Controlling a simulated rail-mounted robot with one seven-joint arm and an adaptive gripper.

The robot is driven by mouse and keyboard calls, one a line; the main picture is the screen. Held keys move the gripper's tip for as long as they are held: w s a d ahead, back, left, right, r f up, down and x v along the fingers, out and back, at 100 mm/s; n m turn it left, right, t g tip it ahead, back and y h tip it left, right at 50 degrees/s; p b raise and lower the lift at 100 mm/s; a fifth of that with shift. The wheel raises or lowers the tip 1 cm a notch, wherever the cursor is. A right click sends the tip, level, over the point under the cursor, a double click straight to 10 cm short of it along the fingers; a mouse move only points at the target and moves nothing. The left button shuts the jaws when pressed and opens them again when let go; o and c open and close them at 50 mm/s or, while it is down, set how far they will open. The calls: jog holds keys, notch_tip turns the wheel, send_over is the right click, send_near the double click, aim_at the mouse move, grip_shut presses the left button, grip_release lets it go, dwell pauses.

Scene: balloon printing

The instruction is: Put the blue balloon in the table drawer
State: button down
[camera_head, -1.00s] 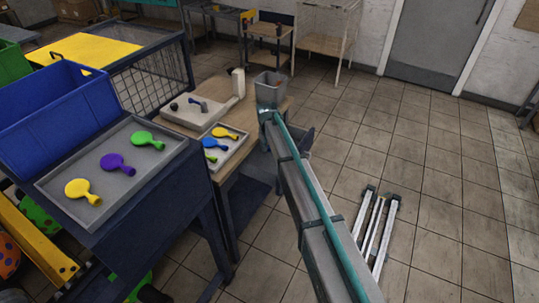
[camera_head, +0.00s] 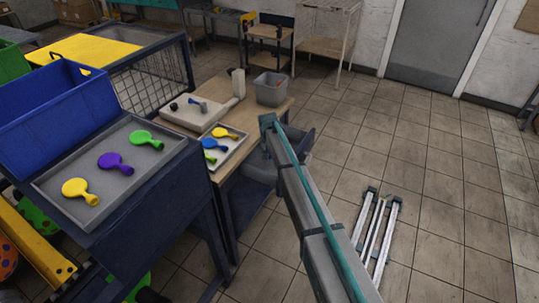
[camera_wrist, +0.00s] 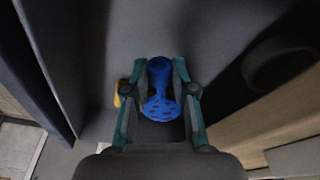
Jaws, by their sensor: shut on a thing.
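In the wrist view, my gripper (camera_wrist: 159,68) is shut on a blue balloon (camera_wrist: 160,100) with darker spots, its neck between the fingertips. The balloon hangs over a grey surface (camera_wrist: 205,30) with a dark raised wall (camera_wrist: 40,65) at left, which looks like the inside of the open table drawer; I cannot tell if the balloon touches it. A small yellow thing (camera_wrist: 121,92) shows beside the left finger. In the head view my gripper is hidden beyond the arm, beside the wooden table (camera_head: 243,172). Another blue balloon (camera_head: 211,144) lies on the small tray (camera_head: 232,152).
A yellow balloon (camera_head: 224,132) and a green one also lie on the small tray. A grey bin (camera_head: 270,92) stands at the table's far end. The grey tray (camera_head: 100,170) holds several balloons. Metal bars (camera_head: 375,235) lie on the otherwise clear floor at right.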

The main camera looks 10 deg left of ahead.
jog(key=shift+f+b, duration=0.4)
jog(key=shift+f, duration=0.2)
jog(key=c, duration=1)
grip_release()
jog(key=shift+o, duration=0.2)
jog(key=shift+r+p, duration=0.35)
jog(key=shift+r, duration=0.55)
notch_tip(320, 180, up, 11)
jog(key=s+b, duration=0.2)
jog(key=b, duration=0.1)
jog(key=shift+s+r, duration=0.15)
jog(key=shift+s, duration=0.05)
